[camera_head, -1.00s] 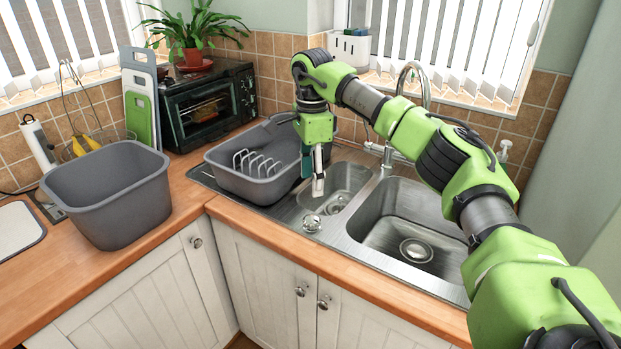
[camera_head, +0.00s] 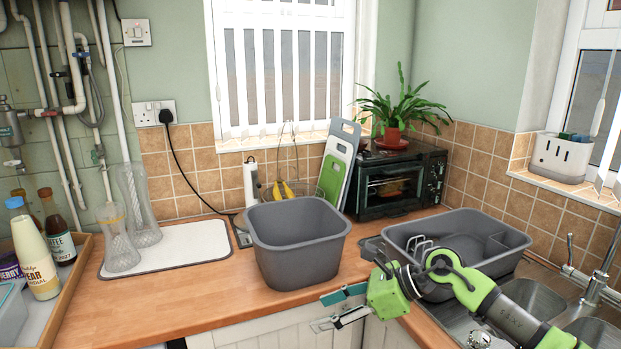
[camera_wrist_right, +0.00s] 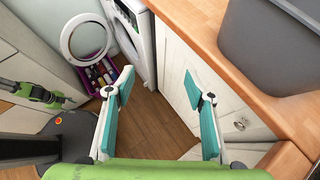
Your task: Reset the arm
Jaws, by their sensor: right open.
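My right arm comes in from the lower right in the head view, passing in front of the sink area. My right gripper (camera_head: 330,308) is just off the worktop's front edge, below and to the right of the grey tub (camera_head: 298,262). Its two teal fingers are apart with nothing between them. In the right wrist view the open gripper (camera_wrist_right: 158,87) points down toward the wooden floor. A green arm part, apparently mine, shows at that view's left edge; no left gripper can be made out.
A grey dish rack (camera_head: 500,228) stands beside the sink (camera_head: 535,297). A black toaster oven (camera_head: 395,187) is behind. Glass vases (camera_head: 140,205) stand on a white mat at left, near a tray of bottles. In the wrist view a washing machine door (camera_wrist_right: 85,38) hangs open.

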